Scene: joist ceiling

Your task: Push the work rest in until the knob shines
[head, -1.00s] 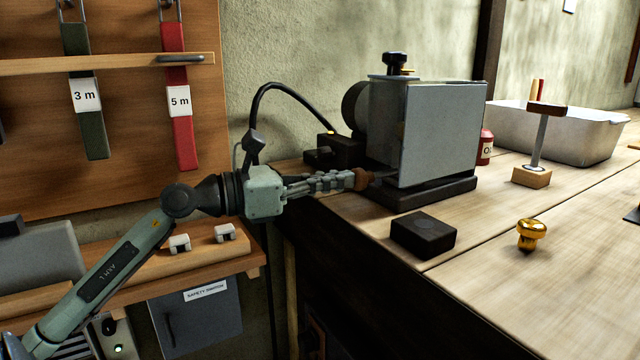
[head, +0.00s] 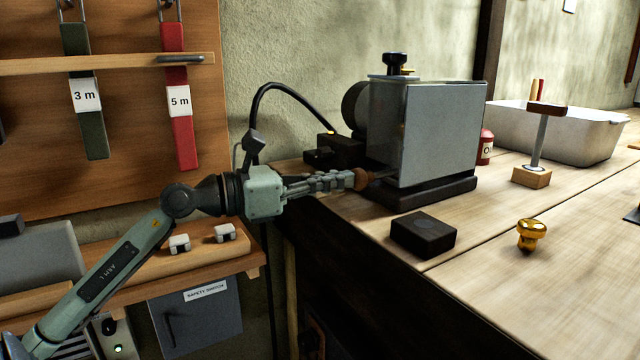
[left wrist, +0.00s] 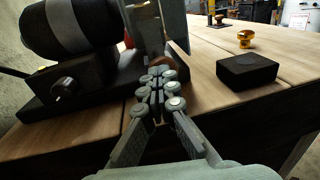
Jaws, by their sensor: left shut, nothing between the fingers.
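The grey bench machine (head: 440,135) stands on a dark base at the back of the workbench. A small brown rounded knob (head: 363,179) on a short rod sticks out of its left side, low down. I take this to be the work rest's end; the rest of it is hidden by the housing. My left gripper (head: 347,180) is shut and empty, its fingertips at the brown knob, seemingly touching it. In the left wrist view the closed fingers (left wrist: 158,88) point at the brown knob (left wrist: 161,61). A dark knob (head: 395,60) tops the machine. My right gripper is not seen.
A black block (head: 424,234) and a shiny brass knob (head: 530,235) sit on the bench front. A wooden-based stand (head: 531,177), a red can (head: 486,147) and a grey tub (head: 570,150) are to the right. A black cable (head: 290,88) arches behind my wrist.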

